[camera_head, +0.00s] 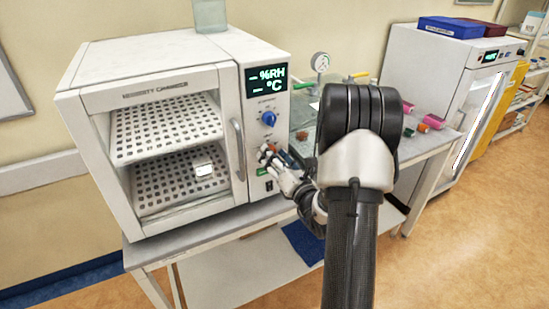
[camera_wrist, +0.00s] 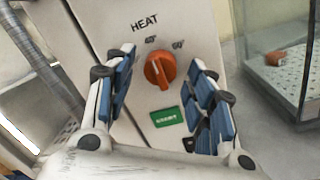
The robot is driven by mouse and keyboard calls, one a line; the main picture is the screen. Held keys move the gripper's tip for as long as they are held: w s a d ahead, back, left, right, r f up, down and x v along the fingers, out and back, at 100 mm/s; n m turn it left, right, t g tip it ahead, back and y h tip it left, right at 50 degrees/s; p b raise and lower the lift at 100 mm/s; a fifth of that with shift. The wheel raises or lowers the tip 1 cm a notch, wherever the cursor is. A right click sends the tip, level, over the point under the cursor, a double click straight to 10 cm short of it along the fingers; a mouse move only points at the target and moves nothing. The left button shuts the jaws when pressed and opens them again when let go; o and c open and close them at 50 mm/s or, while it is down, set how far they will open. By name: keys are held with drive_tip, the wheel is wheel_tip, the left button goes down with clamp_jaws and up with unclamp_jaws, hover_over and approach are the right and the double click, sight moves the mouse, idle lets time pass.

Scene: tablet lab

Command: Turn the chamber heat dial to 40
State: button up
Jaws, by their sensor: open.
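The heat dial (camera_wrist: 160,70) is an orange round knob with a raised ridge on the chamber's white front panel, below the word HEAT. In the wrist view, two small marks stand above it; the right one looks like 60, the left one is blurred. The ridge runs from upper left to lower right; its exact setting is unclear. My gripper (camera_wrist: 164,80) is open, with blue-padded fingers on either side of the dial; I cannot tell whether they touch it. In the head view, my gripper (camera_head: 271,156) is at the chamber's (camera_head: 150,52) lower panel and mostly hides the dial.
A blue knob (camera_head: 268,119) and a dark display (camera_head: 266,79) are above my gripper on the panel. The chamber's door handle (camera_head: 238,150) stands close to its left. A green label (camera_wrist: 167,117) is under the dial. A bench with small items extends to the right.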

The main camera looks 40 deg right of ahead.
drive_tip(key=v, duration=1.2)
drive_tip(key=shift+a, duration=0.1)
